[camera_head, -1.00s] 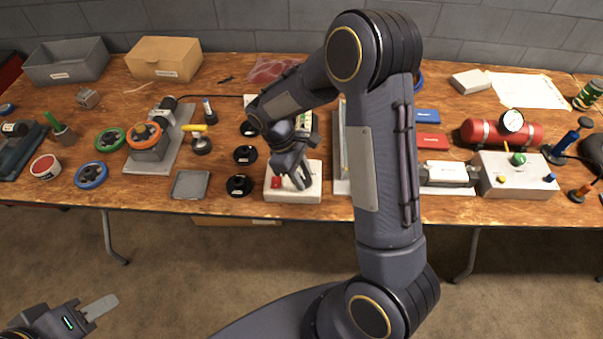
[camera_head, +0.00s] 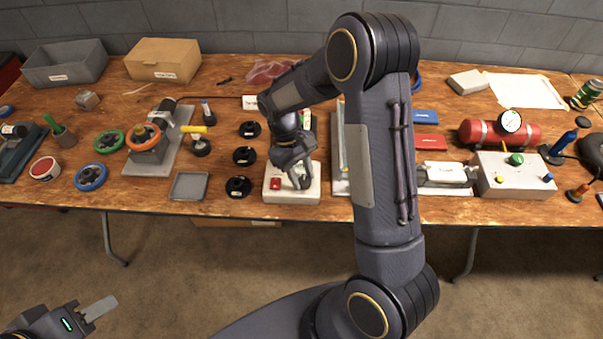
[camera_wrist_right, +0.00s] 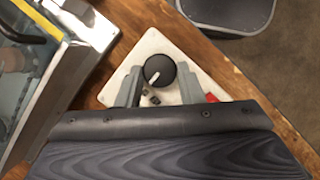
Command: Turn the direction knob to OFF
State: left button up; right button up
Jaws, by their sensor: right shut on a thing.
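A white control box (camera_head: 290,197) with a red button (camera_head: 275,183) sits near the table's front edge. In the right wrist view, the round black direction knob (camera_wrist_right: 158,70) with a white pointer line stands on this box. My right gripper (camera_head: 300,180) reaches down over the box, with its fingers (camera_wrist_right: 159,84) on either side of the knob, shut on it. The knob is mostly hidden by the gripper in the head view. Its position labels cannot be read. My left gripper (camera_head: 95,310) is low at the left, away from the table; its finger gap cannot be made out.
Several black discs (camera_head: 243,186) and a grey tray (camera_head: 188,186) lie left of the box. A metal-framed panel (camera_head: 341,150) stands close to its right. A valve fixture with an orange wheel (camera_head: 142,137) is further left. Free floor lies before the table.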

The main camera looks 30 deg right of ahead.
jog(key=o, duration=1)
jog(key=shift+c, duration=0.2)
jog(key=v, duration=0.8)
notch_tip(320, 180, up, 4)
jog(key=t+y, duration=0.1)
jog(key=y, duration=0.1)
send_over(303, 180)
jog(key=s+r+m+t+y, duration=0.2)
jog(key=s+r+t, duration=0.25)
jog(key=s, duration=0.35)
jog(key=s+a+r+m+t, duration=0.1)
jog(key=s+a+t, duration=0.3)
jog(key=s, duration=0.5)
jog(key=shift+s+m+y, duration=0.25)
jog(key=shift+m+y, duration=0.15)
jog(key=shift+m, duration=0.3)
